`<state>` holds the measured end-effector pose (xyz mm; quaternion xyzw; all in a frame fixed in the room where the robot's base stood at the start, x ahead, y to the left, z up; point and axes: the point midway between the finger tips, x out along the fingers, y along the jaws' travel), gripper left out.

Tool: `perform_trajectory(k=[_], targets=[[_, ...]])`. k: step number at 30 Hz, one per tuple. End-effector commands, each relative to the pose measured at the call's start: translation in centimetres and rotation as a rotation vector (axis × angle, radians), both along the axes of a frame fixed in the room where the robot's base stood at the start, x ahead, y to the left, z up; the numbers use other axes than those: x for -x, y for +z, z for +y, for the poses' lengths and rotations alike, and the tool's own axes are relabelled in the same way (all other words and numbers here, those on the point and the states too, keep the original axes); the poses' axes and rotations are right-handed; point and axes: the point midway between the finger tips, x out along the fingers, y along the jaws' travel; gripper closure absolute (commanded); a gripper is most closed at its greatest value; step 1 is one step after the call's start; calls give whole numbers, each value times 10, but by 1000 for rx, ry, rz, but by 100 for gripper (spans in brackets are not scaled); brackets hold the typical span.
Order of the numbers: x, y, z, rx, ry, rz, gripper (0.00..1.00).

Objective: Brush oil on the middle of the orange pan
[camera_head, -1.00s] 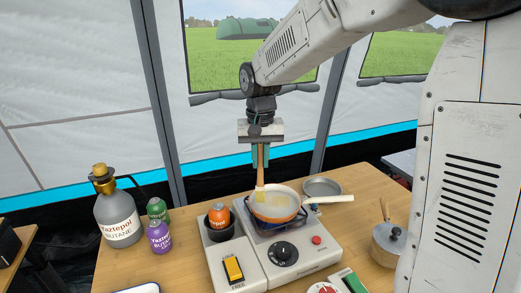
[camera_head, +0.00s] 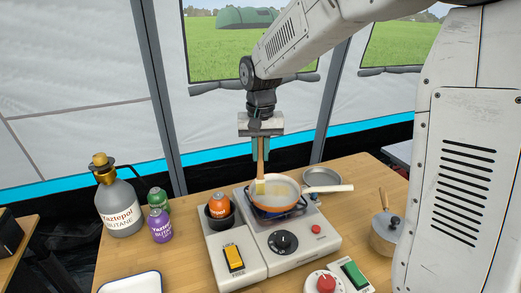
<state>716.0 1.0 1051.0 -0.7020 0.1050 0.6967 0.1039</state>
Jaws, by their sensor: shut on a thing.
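The orange pan (camera_head: 285,193) sits on the burner of the camping stove (camera_head: 299,243), its pale handle (camera_head: 336,188) pointing right. Its light inside shows a yellowish patch that looks like oil. My gripper (camera_head: 260,153) is above the pan's left part, pointing down, shut on the wooden handle of a brush (camera_head: 260,170). The brush is upright, and its yellowish bristles are at the left side of the pan's inside. Whether the bristles touch the pan's surface cannot be told.
An orange canister (camera_head: 219,204) stands in the stove's left holder. A large butane bottle (camera_head: 118,205), a green canister (camera_head: 158,198) and a purple canister (camera_head: 160,226) stand left. A grey pan (camera_head: 322,178) lies behind right; a lidded pot (camera_head: 384,232) stands right.

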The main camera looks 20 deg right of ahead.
Motion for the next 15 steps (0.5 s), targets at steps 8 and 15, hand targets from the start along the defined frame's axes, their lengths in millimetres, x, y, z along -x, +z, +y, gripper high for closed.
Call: perform_trajectory(k=[8,15], targets=[[0,-6,0,0,0,0,100],[0,-10,0,0,0,-1,100]])
